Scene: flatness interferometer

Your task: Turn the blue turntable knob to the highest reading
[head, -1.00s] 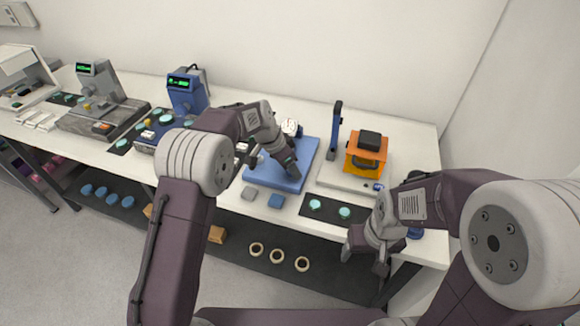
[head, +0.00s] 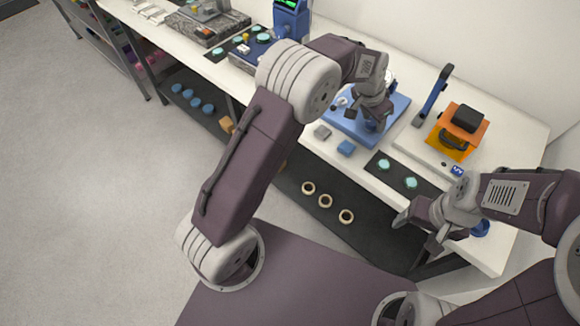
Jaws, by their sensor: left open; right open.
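My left gripper (head: 374,119) is open, pointing down over the blue base plate (head: 400,104) of a gauge stand. A small blue part shows close under its fingers. I cannot tell whether this is the turntable knob or whether the fingers touch it. The gripper hides the middle of the plate, and a white round dial is partly hidden behind the wrist. My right gripper (head: 424,229) is open and empty at the table's front edge. A blue round object (head: 480,229) stands just right of it, partly covered by my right arm.
An orange instrument (head: 453,146) with a black top stands right of the plate, beside a blue upright post (head: 432,94). Teal discs (head: 398,174) lie on a black mat in front. Grey (head: 322,132) and blue (head: 346,148) blocks sit by the front edge. Cream rings lie on the lower shelf.

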